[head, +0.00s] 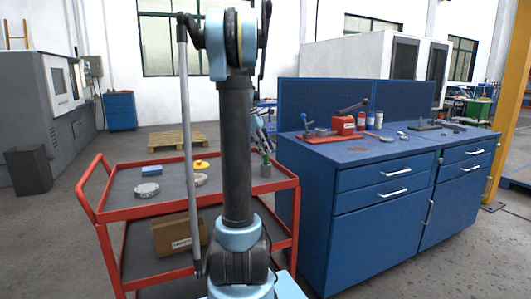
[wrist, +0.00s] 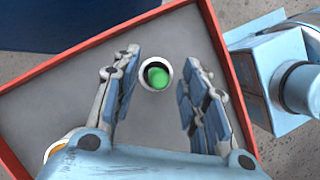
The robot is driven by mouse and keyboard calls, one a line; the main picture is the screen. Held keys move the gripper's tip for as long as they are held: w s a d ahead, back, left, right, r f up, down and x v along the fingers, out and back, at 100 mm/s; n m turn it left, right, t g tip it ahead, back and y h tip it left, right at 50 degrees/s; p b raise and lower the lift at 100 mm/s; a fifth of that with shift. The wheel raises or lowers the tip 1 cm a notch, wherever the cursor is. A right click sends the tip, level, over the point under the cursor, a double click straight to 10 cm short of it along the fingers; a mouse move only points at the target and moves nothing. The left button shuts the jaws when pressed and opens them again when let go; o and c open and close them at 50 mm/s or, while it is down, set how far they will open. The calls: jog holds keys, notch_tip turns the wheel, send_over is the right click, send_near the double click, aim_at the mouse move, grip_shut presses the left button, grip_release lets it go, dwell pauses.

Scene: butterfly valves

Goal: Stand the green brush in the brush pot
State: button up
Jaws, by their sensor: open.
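The brush pot (wrist: 146,84) is a small round cup with a pale rim, seen from above on the grey cart top in the wrist view. The green brush (wrist: 157,76) shows as a rounded green end within the pot's mouth; the rest of it is hidden. In the head view, the pot (head: 265,171) stands near the cart's right edge with a bit of green above it. My gripper (wrist: 163,62) is open, with its fingers on either side of the pot in the picture and nothing between them held. In the head view, my gripper (head: 262,133) points down above the pot.
The red cart (head: 150,212) has a raised rim. A cardboard box (head: 176,238) is on the lower shelf. A blue workbench (head: 372,215) stands close at right.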

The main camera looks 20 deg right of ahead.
jog(key=v, duration=1)
jog(key=shift+w+r, duration=0.15)
jog(key=shift+a, duration=0.15)
dwell(0.4)
